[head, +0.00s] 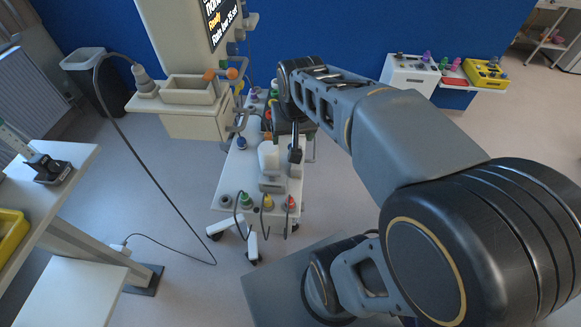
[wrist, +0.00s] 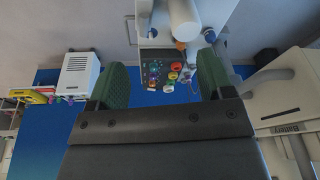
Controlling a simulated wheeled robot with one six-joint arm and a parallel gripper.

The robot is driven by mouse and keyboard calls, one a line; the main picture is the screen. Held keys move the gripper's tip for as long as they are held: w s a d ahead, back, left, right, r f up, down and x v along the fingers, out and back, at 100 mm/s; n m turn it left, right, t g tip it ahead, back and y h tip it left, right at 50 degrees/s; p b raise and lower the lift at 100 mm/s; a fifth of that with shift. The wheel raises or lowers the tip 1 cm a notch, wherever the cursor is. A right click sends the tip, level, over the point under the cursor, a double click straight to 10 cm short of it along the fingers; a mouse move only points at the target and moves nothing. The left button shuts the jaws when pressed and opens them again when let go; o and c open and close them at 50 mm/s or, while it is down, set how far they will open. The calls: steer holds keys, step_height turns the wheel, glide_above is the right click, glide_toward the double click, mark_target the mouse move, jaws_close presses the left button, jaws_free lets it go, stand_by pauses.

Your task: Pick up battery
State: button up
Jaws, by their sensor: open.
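I cannot single out the battery with certainty in either view. The word "Battery" is written on the beige cabinet (wrist: 285,112) at the right of the wrist view. My gripper (wrist: 163,78) is open, with its two green pads spread apart and nothing held between them. Beyond the pads, a dark panel with small coloured connectors (wrist: 170,75) shows in the gap. In the head view my arm reaches over the white cart (head: 236,178) and its end partly hides the cart's top; the fingertips are hard to make out there. A white device (head: 268,160) stands on the cart.
A beige column (head: 180,30) with a lit screen stands behind the cart, holding an open tray (head: 188,90). A dark bin (head: 92,75) is at the left. A yellow tray (head: 487,72) and a white box (head: 410,75) are at the back right. A cable crosses the floor.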

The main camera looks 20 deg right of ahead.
steer(key=w+d+f+m+g+b, duration=0.2)
steer(key=w+d+f+m+g, duration=0.1)
steer(key=w+d+f, duration=0.4)
glide_toward(296, 170)
steer(key=shift+m, duration=0.4)
steer(key=w+d+f, duration=0.1)
steer(key=w+d+f+p, duration=0.1)
steer(key=w+f, duration=0.1)
steer(key=shift+w+d+f, duration=0.25)
steer(key=shift+d+f, duration=0.05)
steer(key=shift+f+p, duration=0.7)
steer(key=shift+f, duration=2.25)
steer(key=shift+w, duration=0.1)
steer(key=c, duration=1.3)
steer(key=shift+r, duration=0.1)
